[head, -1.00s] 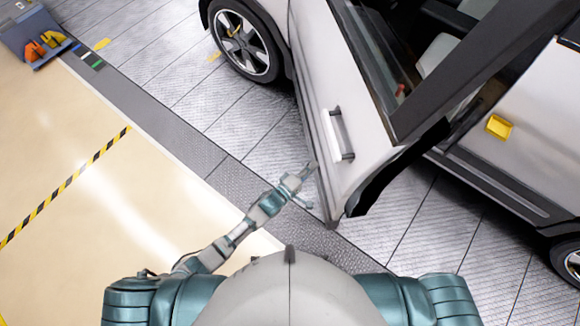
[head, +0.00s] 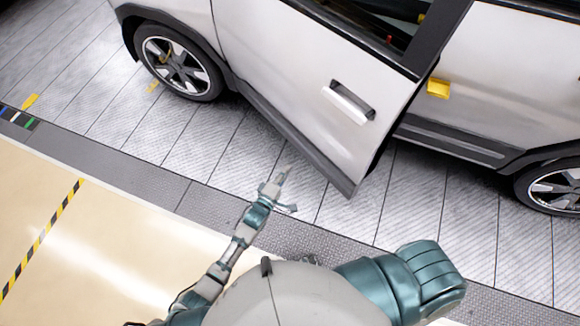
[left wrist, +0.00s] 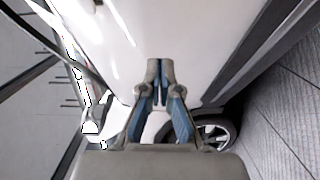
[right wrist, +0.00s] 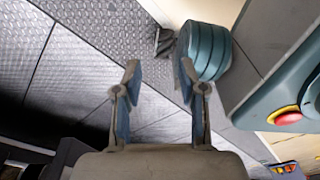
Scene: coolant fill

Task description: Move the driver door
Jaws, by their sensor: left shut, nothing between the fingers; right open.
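The white driver door (head: 290,80) stands part open from the white car in the head view. Its dark-ended handle (head: 350,103) faces me. Its free lower corner juts out over the grey floor. My left gripper (head: 280,180) is left of and below that corner in the head view, apart from the handle. In the left wrist view the left gripper (left wrist: 160,68) has its fingertips together and empty, with the white door panel (left wrist: 195,40) behind them. My right gripper (right wrist: 158,78) is open and empty over the floor in the right wrist view; the head view does not show it.
A yellow piece (head: 438,88) sits on the car's side behind the door. The front wheel (head: 178,62) and rear wheel (head: 555,190) stand at either side. Ribbed grey floor (head: 410,200) is clear. A red button (right wrist: 286,115) shows at the right wrist view's right.

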